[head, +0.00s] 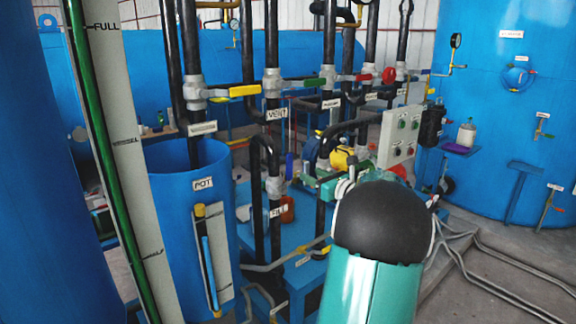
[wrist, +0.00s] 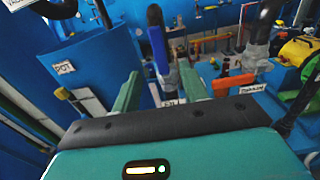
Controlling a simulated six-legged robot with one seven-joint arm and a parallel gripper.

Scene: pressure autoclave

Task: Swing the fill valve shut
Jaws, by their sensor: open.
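The fill valve (head: 275,188) sits on a dark vertical pipe in the head view, above a small label (head: 278,212) that seems to read FILL. Its blue lever (head: 289,165) points up, roughly along the pipe. In the wrist view the blue lever (wrist: 158,48) stands between the lines of my two fingers, beyond them, with the label (wrist: 170,103) below. My gripper (wrist: 160,86) is open, with its green fingers apart and nothing held. I cannot tell how far the lever is from the fingertips. In the head view my arm hides most of my gripper.
A blue tank marked POT (head: 203,184) stands left of the valve. A control box (head: 401,136) and a yellow part (head: 343,158) are to the right. Pipes crowd the space.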

